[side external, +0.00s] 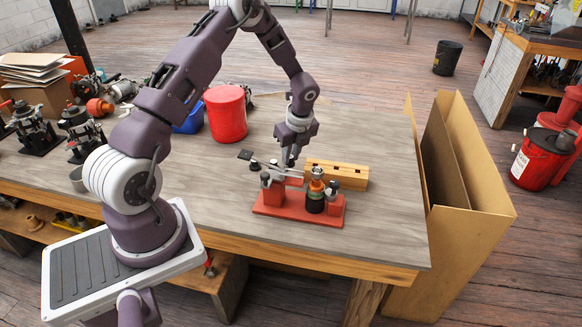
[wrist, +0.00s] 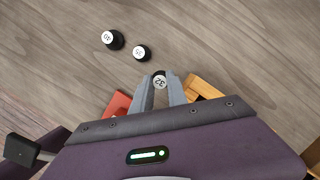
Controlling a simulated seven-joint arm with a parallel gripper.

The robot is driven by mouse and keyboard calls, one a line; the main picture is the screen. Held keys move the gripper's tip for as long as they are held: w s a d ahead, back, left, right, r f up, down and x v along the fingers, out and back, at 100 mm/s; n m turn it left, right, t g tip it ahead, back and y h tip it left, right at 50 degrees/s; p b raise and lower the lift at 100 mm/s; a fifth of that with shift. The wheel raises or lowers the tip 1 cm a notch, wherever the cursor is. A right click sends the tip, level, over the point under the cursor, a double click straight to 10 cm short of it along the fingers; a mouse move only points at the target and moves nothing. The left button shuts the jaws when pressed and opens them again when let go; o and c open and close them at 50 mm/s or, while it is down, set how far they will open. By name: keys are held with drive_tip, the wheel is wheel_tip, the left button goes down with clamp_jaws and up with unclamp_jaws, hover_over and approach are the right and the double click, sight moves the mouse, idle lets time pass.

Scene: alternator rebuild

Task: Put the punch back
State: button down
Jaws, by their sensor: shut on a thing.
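My gripper (side external: 289,163) points down over the bench, just behind the red fixture. In the wrist view, its fingers (wrist: 160,88) are shut on a dark punch with a white top (wrist: 159,82), whose number looks like 32. The punch's lower end is hidden. A wooden block with holes (side external: 337,174) lies right of my gripper, and its edge shows in the wrist view (wrist: 202,88). Two other dark, white-topped cylinders stand apart on the bench in the wrist view, a larger one (wrist: 112,39) and a smaller one (wrist: 141,53).
The red fixture (side external: 272,213) with posts and a dark cylinder stands in front of my gripper. A black lever pad (wrist: 21,150) shows at lower left in the wrist view. A red canister (side external: 226,113) and machine parts stand farther left. The bench's right side is clear; a cardboard box (side external: 465,180) stands beyond its edge.

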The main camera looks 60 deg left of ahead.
sight(292, 161)
drive_tip(key=shift+f, duration=1.9)
drive_tip(key=shift+f, duration=0.1)
drive_tip(key=c, duration=1.3)
unclamp_jaws()
